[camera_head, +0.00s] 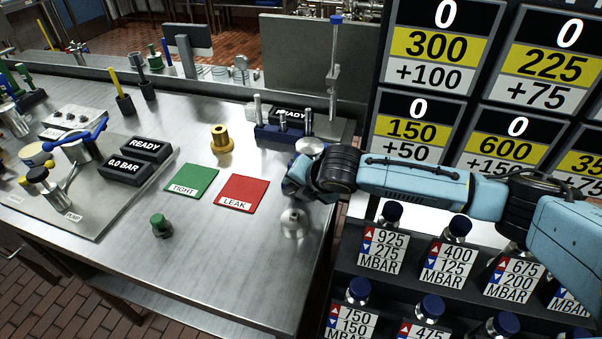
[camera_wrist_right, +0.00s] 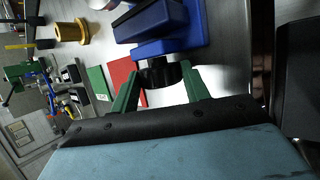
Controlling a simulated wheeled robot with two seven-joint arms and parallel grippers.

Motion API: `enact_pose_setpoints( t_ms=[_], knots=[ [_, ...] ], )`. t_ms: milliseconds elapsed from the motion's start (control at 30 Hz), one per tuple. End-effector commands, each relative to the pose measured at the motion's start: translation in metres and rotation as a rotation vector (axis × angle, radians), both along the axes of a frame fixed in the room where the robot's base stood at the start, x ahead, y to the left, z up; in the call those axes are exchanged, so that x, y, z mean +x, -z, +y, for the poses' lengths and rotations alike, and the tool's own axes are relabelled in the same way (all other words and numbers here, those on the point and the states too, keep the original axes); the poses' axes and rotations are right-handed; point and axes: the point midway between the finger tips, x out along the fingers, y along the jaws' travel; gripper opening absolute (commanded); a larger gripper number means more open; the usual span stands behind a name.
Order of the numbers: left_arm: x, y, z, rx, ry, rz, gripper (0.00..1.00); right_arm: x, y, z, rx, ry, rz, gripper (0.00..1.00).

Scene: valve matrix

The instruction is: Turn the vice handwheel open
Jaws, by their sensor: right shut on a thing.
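The blue vice (camera_head: 272,133) stands near the back right of the steel table. In the right wrist view its blue body (camera_wrist_right: 172,46) is close in front of my gripper. The dark round handwheel (camera_wrist_right: 160,72) sits at the vice's near end, between the green fingers of my right gripper (camera_wrist_right: 160,84). The gripper is shut on the handwheel. In the head view my right gripper (camera_head: 298,180) reaches in from the right, and the handwheel is hidden there. My left gripper is not in view.
A green TIGHT pad (camera_head: 192,184) and a red LEAK pad (camera_head: 241,193) lie left of my gripper. A brass fitting (camera_head: 221,139) stands behind them, and a silver fitting (camera_head: 294,223) stands close in front of my gripper. Blue-capped bottles (camera_head: 384,242) fill the rack at right.

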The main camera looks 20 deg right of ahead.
Motion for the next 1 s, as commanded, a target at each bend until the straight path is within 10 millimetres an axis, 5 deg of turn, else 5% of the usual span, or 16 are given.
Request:
enact_pose_setpoints(
  t_ms=[100,533,1000],
  knots=[
    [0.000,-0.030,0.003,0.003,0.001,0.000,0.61,0.001,-0.009,0.002,-0.060,0.001,0.043,0.23],
    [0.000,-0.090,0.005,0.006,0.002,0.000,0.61,0.005,-0.009,0.008,-0.319,0.001,0.216,0.23],
    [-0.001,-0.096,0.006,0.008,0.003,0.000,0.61,0.008,-0.003,0.011,-0.601,0.004,0.405,0.23]
  ],
)
